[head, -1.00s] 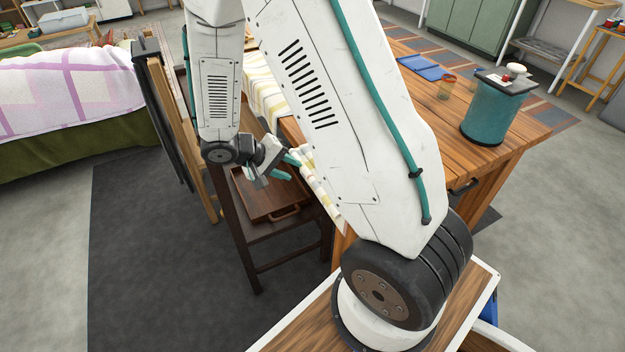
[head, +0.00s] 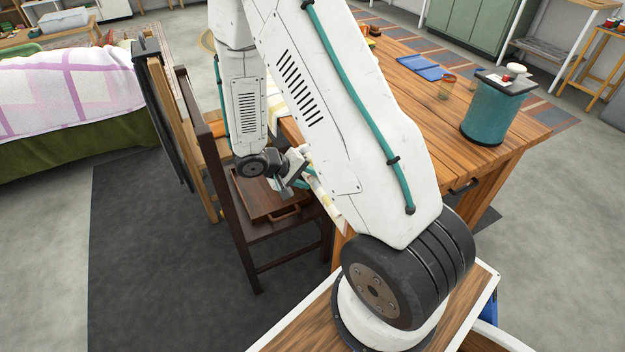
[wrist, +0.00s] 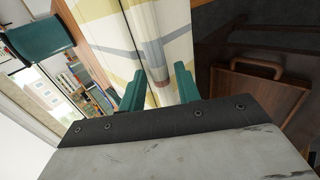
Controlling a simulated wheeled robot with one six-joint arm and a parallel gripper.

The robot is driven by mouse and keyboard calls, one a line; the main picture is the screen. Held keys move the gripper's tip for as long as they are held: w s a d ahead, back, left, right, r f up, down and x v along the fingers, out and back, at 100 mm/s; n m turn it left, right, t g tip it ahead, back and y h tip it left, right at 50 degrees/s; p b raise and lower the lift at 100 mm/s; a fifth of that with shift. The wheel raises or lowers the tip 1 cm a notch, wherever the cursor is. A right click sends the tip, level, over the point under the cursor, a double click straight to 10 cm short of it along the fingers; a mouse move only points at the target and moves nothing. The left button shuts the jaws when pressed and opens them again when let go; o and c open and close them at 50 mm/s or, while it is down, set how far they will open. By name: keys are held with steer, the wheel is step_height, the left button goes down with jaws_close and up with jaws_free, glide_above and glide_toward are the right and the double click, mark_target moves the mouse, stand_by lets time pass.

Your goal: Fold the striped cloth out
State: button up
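The striped cloth (head: 277,117), cream with yellow and grey stripes, lies along the left side of the wooden table and hangs over its edge. A hanging part (head: 330,198) shows beside my gripper (head: 302,180); my arm hides much of the cloth. In the wrist view the cloth (wrist: 172,28) runs down between the two teal fingers of my gripper (wrist: 158,88). The fingers are apart, with a fold of cloth in the gap. Whether either finger touches the cloth I cannot tell.
The wooden table (head: 440,120) carries a blue folder (head: 420,66), a glass (head: 447,87) and a teal canister (head: 487,112). A dark chair (head: 275,232) with a brown tray (head: 258,203) stands close below my gripper.

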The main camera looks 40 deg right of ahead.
mark_target(313, 177)
steer(key=c, duration=0.6)
steer(key=r, duration=0.3)
steer(key=d+r, duration=0.1)
steer(key=r, duration=0.5)
steer(key=shift+s+d, duration=0.25)
steer(key=shift+d, duration=0.1)
steer(key=shift+r, duration=0.1)
steer(key=s+d+r, duration=0.1)
steer(key=d+r, duration=0.3)
steer(key=r, duration=0.3)
steer(key=shift+s+d+r, duration=0.15)
steer(key=shift+d+r, duration=0.05)
steer(key=shift+d, duration=0.15)
steer(key=s+d+r, duration=0.2)
steer(key=d+r, duration=0.3)
steer(key=d, duration=0.2)
steer(key=shift+r, duration=0.15)
